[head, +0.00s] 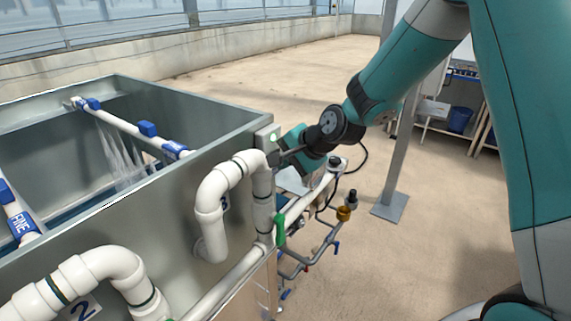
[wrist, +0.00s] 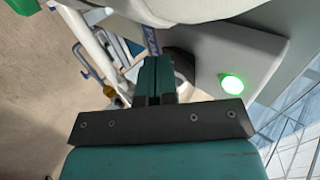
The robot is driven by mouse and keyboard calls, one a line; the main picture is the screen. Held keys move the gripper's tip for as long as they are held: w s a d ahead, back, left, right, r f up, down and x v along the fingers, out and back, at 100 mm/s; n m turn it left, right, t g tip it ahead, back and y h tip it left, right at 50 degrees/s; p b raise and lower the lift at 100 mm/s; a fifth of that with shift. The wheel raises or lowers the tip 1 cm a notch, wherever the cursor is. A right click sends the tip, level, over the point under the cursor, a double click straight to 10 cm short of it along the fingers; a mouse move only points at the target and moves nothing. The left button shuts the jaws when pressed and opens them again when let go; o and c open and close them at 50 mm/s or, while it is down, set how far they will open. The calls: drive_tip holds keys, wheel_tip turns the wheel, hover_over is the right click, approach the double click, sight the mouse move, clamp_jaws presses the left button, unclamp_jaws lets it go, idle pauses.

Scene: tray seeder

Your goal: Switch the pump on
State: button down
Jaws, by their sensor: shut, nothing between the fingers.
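A grey control box (head: 265,139) sits at the near right corner of the metal tank, with a small green light on its face. In the wrist view, the box face (wrist: 270,50) carries a round green light (wrist: 232,84), brightly lit. A dark round part (wrist: 180,64) on the box is partly hidden behind my fingers; I cannot tell its position. My gripper (head: 284,153) is at the box. Its two fingers (wrist: 157,68) are shut together with nothing between them, close to the dark part; contact cannot be told.
White pipes (head: 212,195) run along the tank's (head: 195,105) near side, close to my gripper. Water sprays (head: 120,160) below a white bar inside the tank. Thin pipes and valves (head: 343,213) stand below my gripper. A grey post (head: 405,150) rises to the right.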

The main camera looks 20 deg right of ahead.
drive_tip(key=shift+r+p, duration=0.7)
drive_tip(key=shift+r, duration=0.25)
drive_tip(key=s+f+b+v, duration=0.1)
drive_tip(key=b+v, duration=0.1)
drive_tip(key=v, duration=1.1)
drive_tip(key=shift+s+d+f, duration=0.2)
drive_tip(key=shift+d, duration=0.2)
